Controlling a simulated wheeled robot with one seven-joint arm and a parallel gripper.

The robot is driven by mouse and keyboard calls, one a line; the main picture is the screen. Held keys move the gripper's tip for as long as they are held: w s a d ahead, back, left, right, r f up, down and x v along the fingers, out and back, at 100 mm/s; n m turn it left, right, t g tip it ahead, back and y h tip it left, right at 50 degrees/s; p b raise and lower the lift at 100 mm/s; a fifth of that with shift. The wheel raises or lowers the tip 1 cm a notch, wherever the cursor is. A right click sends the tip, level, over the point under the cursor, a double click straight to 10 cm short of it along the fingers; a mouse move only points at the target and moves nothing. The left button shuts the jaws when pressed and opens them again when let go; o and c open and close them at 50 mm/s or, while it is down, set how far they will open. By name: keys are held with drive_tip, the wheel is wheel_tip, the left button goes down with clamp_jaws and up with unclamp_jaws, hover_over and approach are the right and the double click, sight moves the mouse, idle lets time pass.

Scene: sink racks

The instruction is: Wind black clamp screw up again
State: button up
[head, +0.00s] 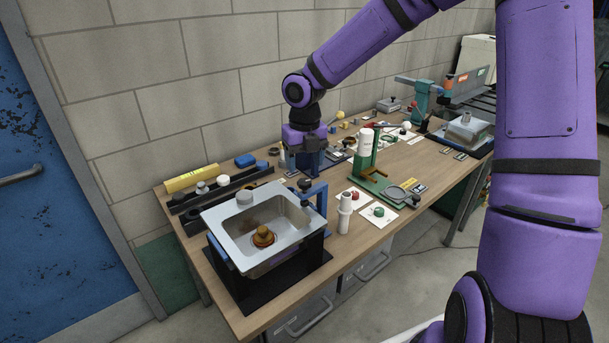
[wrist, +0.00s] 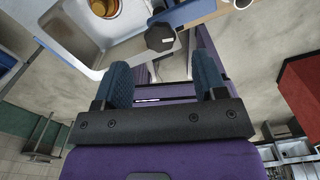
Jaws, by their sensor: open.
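The black clamp screw (head: 306,184) has a dark many-sided knob and sits at the top of a blue clamp (head: 319,195) at the right side of the steel sink (head: 225,217). In the wrist view its knob (wrist: 160,37) shows beyond my fingertips, roughly centred between them. My gripper (head: 304,161) is open and empty, with two blue ribbed fingers (wrist: 164,75) apart. The knob is not between the fingers. The lower end of the screw is hard to make out.
The sink rests on a black stand and holds a brass-coloured drain piece (head: 263,237). A white cylinder (head: 345,212) stands right of the clamp. A green fixture (head: 372,180) with a white bottle stands further right.

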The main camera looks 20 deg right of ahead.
sight(306, 182)
drive_tip(key=shift+r, duration=2.3)
drive_tip(key=s+d+r+n+t, duration=0.1)
drive_tip(key=s+d+r+n, duration=0.1)
drive_tip(key=s+r+n, duration=0.3)
drive_tip(key=s+d+r+n+t, duration=0.2)
drive_tip(key=s+r+n, duration=0.3)
drive_tip(key=s+n, duration=0.9)
drive_tip(key=s+d+r+n+t, duration=0.2)
drive_tip(key=s+r+n, duration=0.3)
drive_tip(key=s+n, duration=0.5)
drive_tip(key=shift+s+d+r+n, duration=0.2)
drive_tip(key=shift+d+n, duration=0.2)
drive_tip(key=shift+n, duration=2.8)
